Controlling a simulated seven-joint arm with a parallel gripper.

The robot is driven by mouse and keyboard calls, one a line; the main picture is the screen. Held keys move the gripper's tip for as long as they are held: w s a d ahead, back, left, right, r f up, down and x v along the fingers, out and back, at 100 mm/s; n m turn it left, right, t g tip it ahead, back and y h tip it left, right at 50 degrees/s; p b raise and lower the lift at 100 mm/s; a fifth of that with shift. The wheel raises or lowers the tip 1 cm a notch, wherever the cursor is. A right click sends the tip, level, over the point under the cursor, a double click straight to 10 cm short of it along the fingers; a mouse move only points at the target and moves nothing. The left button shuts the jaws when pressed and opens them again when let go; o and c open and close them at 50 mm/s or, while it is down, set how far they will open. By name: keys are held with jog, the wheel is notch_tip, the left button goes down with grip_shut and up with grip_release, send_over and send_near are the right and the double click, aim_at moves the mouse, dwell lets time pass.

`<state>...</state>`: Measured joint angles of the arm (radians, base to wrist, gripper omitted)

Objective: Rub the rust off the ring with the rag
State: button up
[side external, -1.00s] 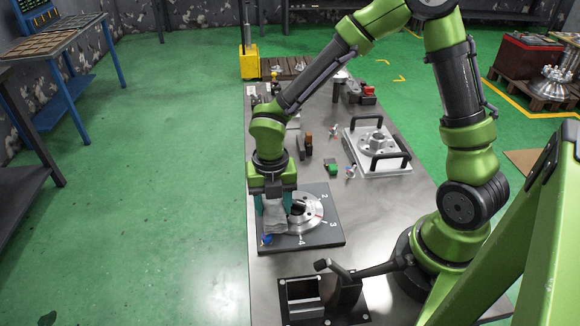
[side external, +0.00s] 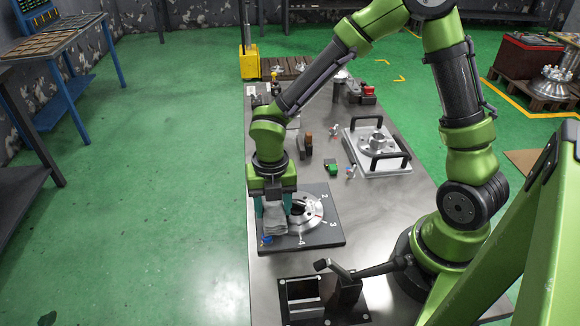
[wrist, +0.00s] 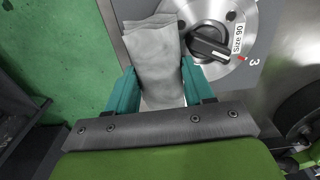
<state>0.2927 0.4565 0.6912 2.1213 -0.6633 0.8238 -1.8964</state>
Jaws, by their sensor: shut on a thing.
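My gripper (wrist: 158,88) is shut on a folded grey rag (wrist: 155,50) between its teal fingers. In the side view the rag (side external: 274,219) hangs down from my gripper (side external: 272,205) over the left part of a round metal ring (side external: 313,220). The ring sits on a dark square plate marked with numbers (side external: 330,238). In the wrist view the ring (wrist: 243,14) lies to the right of the rag, with a black knob (wrist: 208,45) at its middle and a "size 90" label. The rag covers the ring's left edge; I cannot tell whether they touch. No rust is clear on the visible part.
A blue-capped item (side external: 266,240) lies at the plate's left corner. A black fixture (side external: 300,298) stands in front. A white plate with black handles (side external: 385,165) and small parts, including a green block (side external: 332,169), lie behind. The bench's left edge is close to the plate.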

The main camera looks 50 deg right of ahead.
jog(key=shift+s+a, duration=0.5)
jog(key=shift+s, duration=0.1)
jog(key=shift+w+d+f, duration=0.15)
jog(key=shift+w+d, duration=0.45)
jog(key=shift+w, duration=0.05)
jog(key=shift+s+a, duration=0.6)
jog(key=shift+s, duration=0.15)
jog(key=shift+w+d+r, duration=0.2)
jog(key=shift+w+d, duration=0.4)
jog(key=shift+w, duration=0.1)
jog(key=shift+s+a+f, duration=0.2)
jog(key=shift+s+a, duration=0.45)
jog(key=shift+w+d, duration=0.65)
jog(key=shift+d, duration=0.05)
jog(key=shift+r, duration=0.15)
jog(key=shift+r, duration=3.5)
